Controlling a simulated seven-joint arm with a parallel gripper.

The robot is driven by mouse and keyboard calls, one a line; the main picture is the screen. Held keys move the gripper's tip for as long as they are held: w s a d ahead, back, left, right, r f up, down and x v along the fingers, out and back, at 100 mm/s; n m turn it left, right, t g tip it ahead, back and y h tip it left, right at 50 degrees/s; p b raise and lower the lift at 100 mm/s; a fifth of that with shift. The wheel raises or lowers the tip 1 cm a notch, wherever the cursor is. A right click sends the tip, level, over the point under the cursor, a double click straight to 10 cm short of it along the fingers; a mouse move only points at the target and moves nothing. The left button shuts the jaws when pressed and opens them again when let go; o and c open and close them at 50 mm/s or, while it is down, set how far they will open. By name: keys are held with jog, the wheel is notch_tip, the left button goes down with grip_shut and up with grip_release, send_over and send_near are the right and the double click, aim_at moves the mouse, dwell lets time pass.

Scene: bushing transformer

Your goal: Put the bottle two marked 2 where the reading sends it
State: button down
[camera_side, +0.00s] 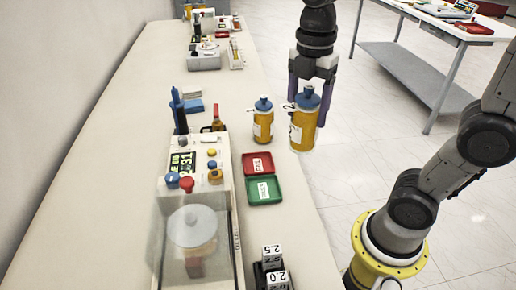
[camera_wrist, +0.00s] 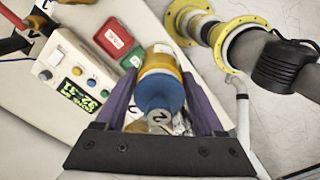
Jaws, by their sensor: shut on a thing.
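Bottle two (camera_side: 303,128), yellow-orange with a blue cap and a tag marked 2, is upright between the purple fingers of my gripper (camera_side: 309,98). My gripper is shut on it near the cap. In the side view it appears over the table's right edge, with floor behind it, seemingly raised. The wrist view shows its blue cap (camera_wrist: 160,92) and the tag. A similar bottle (camera_side: 263,124) stands on the table to its left. A red tray (camera_side: 249,172) and a green tray (camera_side: 282,196) lie in front, both labelled. The tester's display (camera_side: 182,162) shows green digits, seemingly ending in 31.
The white tester (camera_side: 222,215) has knobs and a clear chamber. Blocks marked 2.5 and 2.0 (camera_side: 273,265) stand at the front edge. More equipment (camera_side: 204,62) sits farther back.

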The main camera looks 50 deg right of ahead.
jog(key=shift+w+a+f, duration=0.15)
jog(key=shift+w+f, duration=5.8)
jog(key=shift+f, duration=0.1)
jog(key=shift+f, duration=0.15)
grip_release()
